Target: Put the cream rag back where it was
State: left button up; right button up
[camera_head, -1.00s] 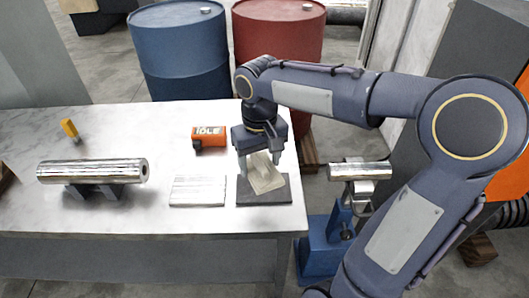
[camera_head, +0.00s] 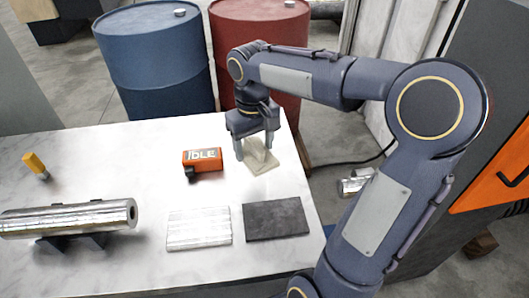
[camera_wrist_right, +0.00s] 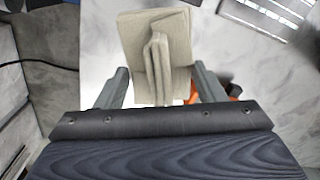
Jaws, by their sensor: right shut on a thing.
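The cream rag (camera_head: 258,158) is a folded cloth with a raised ridge in the middle. My right gripper (camera_head: 256,150) is shut on the rag at the back right of the white table. In the right wrist view the rag (camera_wrist_right: 158,50) fills the space beyond the fingers of my right gripper (camera_wrist_right: 160,88). I cannot tell whether the rag's underside touches the table. The dark grey mat (camera_head: 276,219) lies bare at the front right, apart from the rag. The pale slatted pad (camera_head: 198,229) lies left of the mat. My left gripper is not in view.
An orange IDLE box (camera_head: 202,161) sits left of my right gripper. A shiny cylinder (camera_head: 68,218) rests on a dark stand at the left, with a yellow piece (camera_head: 36,164) behind it. Blue (camera_head: 155,60) and red (camera_head: 257,45) barrels stand behind the table.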

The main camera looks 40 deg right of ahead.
jog(key=w+d+f, duration=0.1)
jog(key=d+f, duration=0.1)
jog(key=w+d+f, duration=0.1)
jog(key=d+f, duration=0.1)
jog(key=w+d+f, duration=0.2)
jog(key=shift+d+f, duration=0.15)
jog(key=shift+f, duration=0.25)
jog(key=shift+d+f, duration=0.2)
jog(key=shift+f, duration=1.55)
jog(key=shift+f, duration=0.1)
jog(key=o, duration=1)
jog(key=shift+c, duration=0.2)
